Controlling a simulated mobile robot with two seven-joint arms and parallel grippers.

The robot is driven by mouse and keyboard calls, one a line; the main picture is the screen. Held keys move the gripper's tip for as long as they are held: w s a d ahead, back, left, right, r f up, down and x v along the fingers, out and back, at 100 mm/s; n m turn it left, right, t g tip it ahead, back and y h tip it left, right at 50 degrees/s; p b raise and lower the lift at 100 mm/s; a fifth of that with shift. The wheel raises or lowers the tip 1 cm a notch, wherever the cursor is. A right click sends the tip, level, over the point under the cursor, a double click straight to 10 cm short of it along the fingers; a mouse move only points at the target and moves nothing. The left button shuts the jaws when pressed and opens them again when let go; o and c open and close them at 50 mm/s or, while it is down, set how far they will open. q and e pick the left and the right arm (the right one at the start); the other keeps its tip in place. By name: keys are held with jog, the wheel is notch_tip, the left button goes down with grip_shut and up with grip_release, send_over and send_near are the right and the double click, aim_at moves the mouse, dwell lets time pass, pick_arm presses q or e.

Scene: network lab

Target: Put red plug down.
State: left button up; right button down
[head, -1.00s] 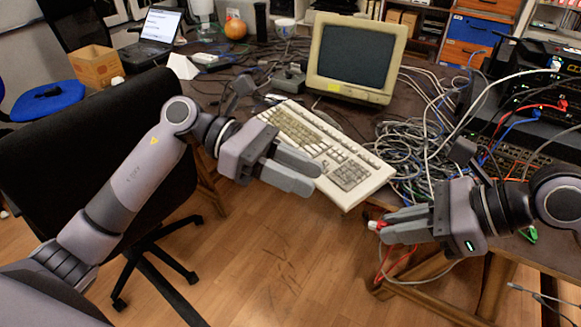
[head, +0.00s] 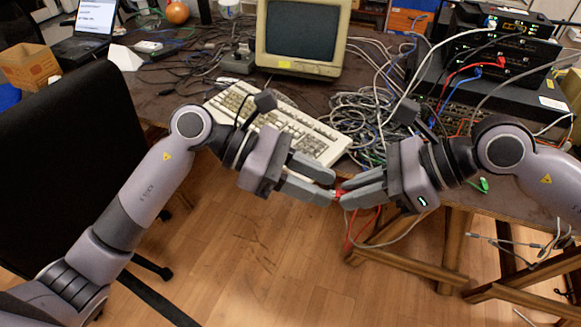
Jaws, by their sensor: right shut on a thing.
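The red plug (head: 339,193) is small and shows at the tips of my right gripper (head: 347,194), which is shut on it. Red cable hangs below these fingers, in front of the table edge. My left gripper (head: 332,188) comes in from the left, its fingers a little apart. Its fingertips are right at the plug, facing the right gripper's tips. I cannot tell whether they touch the plug, as the fingers hide most of it. Both grippers are in front of the keyboard's near corner.
The beige keyboard (head: 275,122) lies on the dark table, with a monitor (head: 300,38) behind it. Tangled cables (head: 370,122) lie to its right. Stacked network devices (head: 500,55) stand at right with plugged cables. A black chair (head: 70,170) stands at left.

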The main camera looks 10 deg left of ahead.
pick_arm(q)
jog(key=shift+d+f, duration=0.15)
jog(key=shift+d, duration=0.2)
grip_shut()
pick_arm(e)
jog(key=c, duration=1)
grip_release()
jog(key=shift+c, duration=0.2)
